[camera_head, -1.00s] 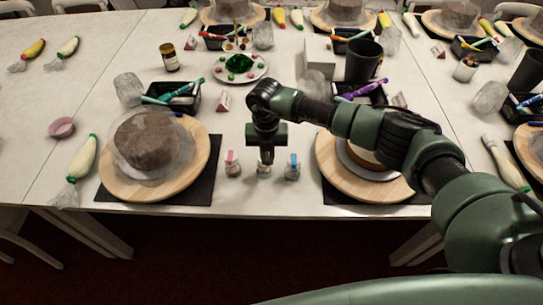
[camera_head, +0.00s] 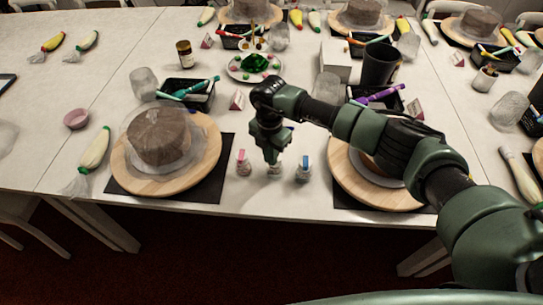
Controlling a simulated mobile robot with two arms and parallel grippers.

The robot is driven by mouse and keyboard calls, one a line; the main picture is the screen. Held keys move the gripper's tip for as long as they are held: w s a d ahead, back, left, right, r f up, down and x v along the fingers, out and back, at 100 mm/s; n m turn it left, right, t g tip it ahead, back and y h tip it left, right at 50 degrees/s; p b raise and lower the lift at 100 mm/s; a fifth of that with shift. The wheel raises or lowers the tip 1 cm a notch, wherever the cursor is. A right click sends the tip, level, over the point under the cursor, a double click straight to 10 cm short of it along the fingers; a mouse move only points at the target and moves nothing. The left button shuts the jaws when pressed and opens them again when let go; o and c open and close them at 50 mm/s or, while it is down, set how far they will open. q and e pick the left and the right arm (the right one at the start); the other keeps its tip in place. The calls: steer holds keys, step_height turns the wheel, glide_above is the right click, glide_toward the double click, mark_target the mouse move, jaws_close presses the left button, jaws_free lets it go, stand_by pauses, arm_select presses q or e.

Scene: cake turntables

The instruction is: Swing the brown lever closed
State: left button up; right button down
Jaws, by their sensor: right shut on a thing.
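I cannot make out a brown lever anywhere in this view. My right gripper (camera_head: 272,158) points down at the front middle of the table, between the two front turntables. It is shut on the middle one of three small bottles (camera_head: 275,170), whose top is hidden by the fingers. A pink-topped bottle (camera_head: 243,167) stands to its left and a blue-topped bottle (camera_head: 304,174) to its right. The left wooden turntable (camera_head: 204,168) carries a grey-brown cake (camera_head: 158,135). The right wooden turntable (camera_head: 352,180) is partly hidden by my right arm. My left gripper is out of view.
Black trays of coloured tools, one at left (camera_head: 197,99), stand behind the turntables. A plate with green and red bits (camera_head: 253,68), a brown jar (camera_head: 184,54) and a black cup (camera_head: 380,65) stand farther back. Bare table (camera_head: 225,215) lies along the front edge.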

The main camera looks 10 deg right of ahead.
stand_by(0.3)
steer(key=c, duration=1.5)
jaws_free()
steer(key=shift+r, duration=0.15)
step_height(320, 180, up, 8)
steer(key=shift+f+b, duration=0.2)
steer(key=shift+b, duration=0.75)
